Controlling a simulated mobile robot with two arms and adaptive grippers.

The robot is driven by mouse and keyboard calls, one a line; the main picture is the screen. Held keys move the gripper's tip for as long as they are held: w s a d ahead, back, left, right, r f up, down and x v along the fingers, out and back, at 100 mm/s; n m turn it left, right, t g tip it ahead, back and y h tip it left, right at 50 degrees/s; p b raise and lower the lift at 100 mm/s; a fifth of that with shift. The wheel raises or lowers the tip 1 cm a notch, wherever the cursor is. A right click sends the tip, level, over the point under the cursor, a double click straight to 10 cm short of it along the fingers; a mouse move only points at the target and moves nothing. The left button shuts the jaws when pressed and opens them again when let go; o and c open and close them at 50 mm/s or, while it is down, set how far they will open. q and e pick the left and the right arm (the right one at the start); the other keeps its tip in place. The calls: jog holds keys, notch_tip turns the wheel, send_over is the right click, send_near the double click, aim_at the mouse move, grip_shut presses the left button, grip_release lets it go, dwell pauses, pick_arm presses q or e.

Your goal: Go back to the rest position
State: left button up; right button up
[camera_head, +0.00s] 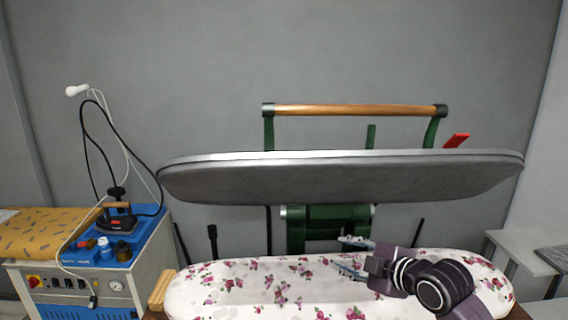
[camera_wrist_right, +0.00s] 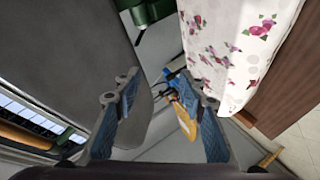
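My right gripper (camera_head: 350,258) is over the right half of the floral pressing board, below the raised upper plate, pointing left. Its two fingers, with blue pads, are spread apart with nothing between them; this also shows in the right wrist view (camera_wrist_right: 160,108). My left gripper is not in view. The steam press has a grey upper plate (camera_head: 330,178), raised, with a wooden handle bar (camera_head: 355,110) on green arms. Its lower board (camera_head: 230,285) has a white cover with pink flowers, and nothing lies on it besides my arm's overlap.
A blue and white steam unit (camera_head: 90,275) with an iron (camera_head: 117,221) and hanging cables stands at the left. A yellow patterned board (camera_head: 40,232) is behind it. A light table (camera_head: 525,250) is at the right. The gap between press plates is narrow around my right gripper.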

jog(key=s+f+m+g+h, duration=0.35)
jog(key=s+f+m, duration=0.35)
jog(key=s+f, duration=1.1)
jog(key=s+d+f+m+g+h, duration=0.1)
jog(key=s+d+f+m+g, duration=0.15)
jog(key=s, duration=0.45)
jog(key=s+d+f+m+g, duration=0.1)
jog(key=s+f+m, duration=0.2)
jog(key=s, duration=0.4)
jog(key=s+d+f+m+g+h, duration=0.1)
jog(key=s+d+f+m, duration=0.15)
jog(key=s, duration=0.45)
notch_tip(320, 180, down, 32)
jog(key=s+g+b, duration=0.2)
jog(key=s+b, duration=0.1)
jog(key=b, duration=0.2)
jog(key=s+d+f+b, duration=0.2)
jog(key=s+f+b, duration=0.1)
jog(key=s+f, duration=1.4)
notch_tip(320, 180, down, 3)
jog(key=shift+d+g, duration=0.2)
jog(key=shift+g, duration=0.2)
